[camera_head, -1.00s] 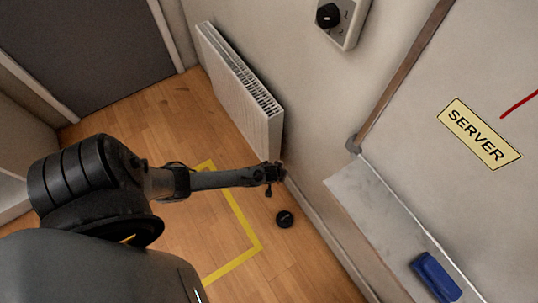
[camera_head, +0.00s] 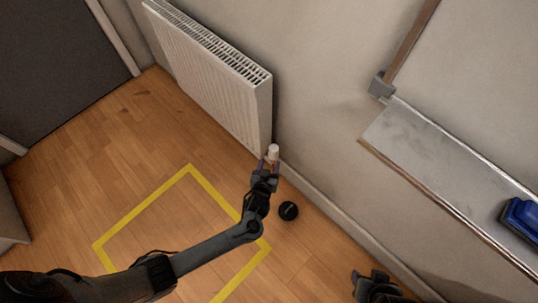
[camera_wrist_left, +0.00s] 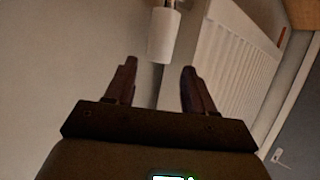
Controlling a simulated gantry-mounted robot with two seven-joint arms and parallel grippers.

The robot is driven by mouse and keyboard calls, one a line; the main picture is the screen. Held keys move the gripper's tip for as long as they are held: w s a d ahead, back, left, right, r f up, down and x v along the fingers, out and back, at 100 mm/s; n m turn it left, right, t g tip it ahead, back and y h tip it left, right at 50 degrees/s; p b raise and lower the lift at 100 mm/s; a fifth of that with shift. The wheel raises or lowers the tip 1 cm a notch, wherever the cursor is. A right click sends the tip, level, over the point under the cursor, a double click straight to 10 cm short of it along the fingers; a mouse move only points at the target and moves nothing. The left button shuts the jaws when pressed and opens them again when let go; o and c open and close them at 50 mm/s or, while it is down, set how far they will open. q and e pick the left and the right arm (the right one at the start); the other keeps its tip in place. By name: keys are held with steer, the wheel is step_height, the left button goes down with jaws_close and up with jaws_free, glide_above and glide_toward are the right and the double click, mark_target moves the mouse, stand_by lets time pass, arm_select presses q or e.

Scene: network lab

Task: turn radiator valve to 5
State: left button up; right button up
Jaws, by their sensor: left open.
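The white radiator (camera_head: 205,78) stands along the wall in the head view. Its small white valve knob (camera_head: 273,151) sits at the radiator's near lower corner. My left gripper (camera_head: 269,163) is open, its fingers pointing at the knob. In the left wrist view the knob (camera_wrist_left: 164,36) hangs just ahead of the fingertips, in line with the gap between the fingers (camera_wrist_left: 159,66). The fingers are not closed on it. No numbers can be read on the knob. My right gripper (camera_head: 374,284) shows partly at the bottom edge; its jaws are unclear.
A dark round object (camera_head: 288,211) lies on the wooden floor close to my left wrist. Yellow tape (camera_head: 140,208) marks a square on the floor. A grey ledge (camera_head: 425,150) with a blue eraser (camera_head: 522,218) juts from the right wall. A dark door (camera_head: 60,65) is at left.

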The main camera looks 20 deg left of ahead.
mark_target(270, 153)
arm_select(q)
steer(key=b+x, duration=0.3)
steer(key=x, duration=0.3)
steer(key=shift+w+f+b, duration=0.2)
steer(key=shift+f+b, duration=0.1)
steer(key=shift+b, duration=0.05)
steer(key=shift+w+a+f, duration=0.1)
steer(key=shift+w+a, duration=0.05)
steer(key=shift+w, duration=0.45)
steer(key=c, duration=0.8)
steer(key=shift+s+a+m+h+p, duration=0.1)
steer(key=shift+a+m+h+p, duration=0.1)
steer(key=shift+m+h+p, duration=0.5)
steer(key=shift+a+m+h, duration=0.1)
steer(key=shift+m+h, duration=0.6)
steer(key=shift+h, duration=0.4)
steer(key=shift+a+m+h+p, duration=0.1)
steer(key=shift+m+h+p, duration=0.35)
steer(key=shift+m+h, duration=0.55)
steer(key=shift+m+g+h, duration=0.3)
steer(key=shift+m+h, duration=0.3)
steer(key=shift+h, duration=0.1)
